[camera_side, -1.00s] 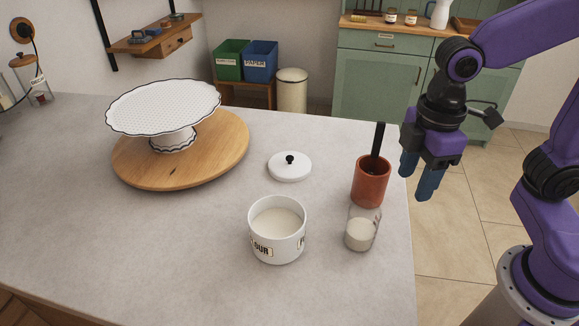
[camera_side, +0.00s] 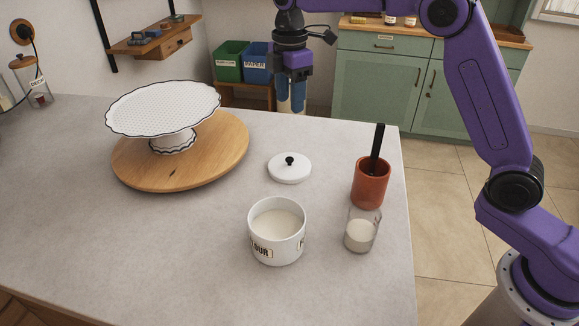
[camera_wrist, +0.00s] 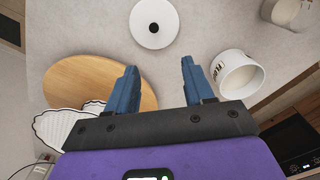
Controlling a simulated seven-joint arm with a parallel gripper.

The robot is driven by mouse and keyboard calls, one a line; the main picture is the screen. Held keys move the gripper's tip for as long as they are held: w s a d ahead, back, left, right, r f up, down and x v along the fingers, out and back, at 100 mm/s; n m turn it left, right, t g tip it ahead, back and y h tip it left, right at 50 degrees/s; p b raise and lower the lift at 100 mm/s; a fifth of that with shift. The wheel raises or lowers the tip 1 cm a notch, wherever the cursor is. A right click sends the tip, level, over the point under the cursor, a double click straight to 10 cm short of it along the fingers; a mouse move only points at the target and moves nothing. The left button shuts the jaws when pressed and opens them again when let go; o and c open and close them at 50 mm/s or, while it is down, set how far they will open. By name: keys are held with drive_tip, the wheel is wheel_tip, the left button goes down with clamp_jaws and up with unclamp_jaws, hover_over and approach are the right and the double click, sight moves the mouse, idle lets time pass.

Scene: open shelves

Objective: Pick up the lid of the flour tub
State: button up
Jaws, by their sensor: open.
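The white round lid (camera_side: 290,168) with a black knob lies flat on the grey counter, knob up. It also shows at the top of the wrist view (camera_wrist: 154,22), ahead of the fingers. The white flour tub (camera_side: 277,232) stands uncovered with pale flour inside, nearer the side camera; it shows at the right of the wrist view (camera_wrist: 238,74). My gripper (camera_side: 291,108) points down above the counter, higher than the lid and apart from it. Its two blue fingers (camera_wrist: 160,82) are spread, with nothing between them.
A white cake stand (camera_side: 163,105) stands on a round wooden board (camera_side: 220,150) left of the lid. A terracotta pot (camera_side: 370,184) with a black handle and a glass jar of pale contents (camera_side: 361,232) stand to the right. Counter around the lid is clear.

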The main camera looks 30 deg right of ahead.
drive_tip(key=w, duration=0.1)
approach(290, 158)
wheel_tip(290, 158, down, 9)
drive_tip(key=shift+r, duration=0.1)
idle(0.7)
clamp_jaws()
